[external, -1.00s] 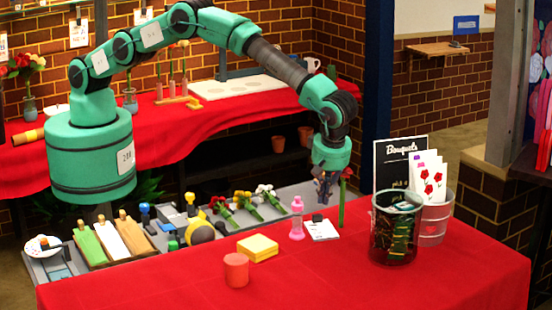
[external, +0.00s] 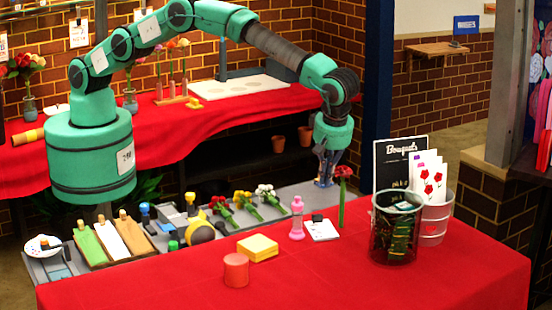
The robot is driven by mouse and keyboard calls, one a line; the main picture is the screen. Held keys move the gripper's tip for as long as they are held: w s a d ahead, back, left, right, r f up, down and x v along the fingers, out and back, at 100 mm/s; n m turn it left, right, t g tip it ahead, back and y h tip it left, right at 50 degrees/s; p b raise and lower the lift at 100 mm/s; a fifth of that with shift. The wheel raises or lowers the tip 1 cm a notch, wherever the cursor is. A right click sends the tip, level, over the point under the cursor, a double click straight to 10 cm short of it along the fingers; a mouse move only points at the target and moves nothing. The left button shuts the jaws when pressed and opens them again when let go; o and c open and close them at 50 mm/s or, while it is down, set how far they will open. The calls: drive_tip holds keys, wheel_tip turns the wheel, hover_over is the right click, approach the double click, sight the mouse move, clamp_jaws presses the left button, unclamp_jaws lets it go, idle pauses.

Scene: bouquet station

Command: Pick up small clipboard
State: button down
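The small clipboard (external: 322,230), a white sheet with a dark clip at its top edge, lies flat at the back edge of the red-covered table. A pink bottle (external: 297,220) stands just left of it, and a red flower on a green stem (external: 342,196) stands upright just right of it. My gripper (external: 324,184) points down above and behind the clipboard in the picture, apart from it. Its fingers are small and dark here, and I cannot tell whether they are open. No held object shows.
A yellow note stack (external: 258,247) and a red cylinder (external: 236,270) stand left on the table (external: 330,285). A dark wire basket (external: 395,232), a bucket (external: 436,222) and a black sign (external: 390,160) stand right. The table front is clear.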

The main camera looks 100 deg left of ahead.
drive_tip(key=s+a+r+n+t+h+b, duration=0.1)
drive_tip(key=s+a+n+t+h+b, duration=0.35)
drive_tip(key=n, duration=1.35)
drive_tip(key=s+a+n+t+h+b, duration=0.15)
drive_tip(key=a+n+h+b, duration=0.45)
drive_tip(key=n, duration=1.2)
wheel_tip(320, 180, down, 7)
drive_tip(key=shift+a+g+y, duration=0.3)
drive_tip(key=shift+a+y, duration=0.05)
drive_tip(key=shift+a, duration=0.05)
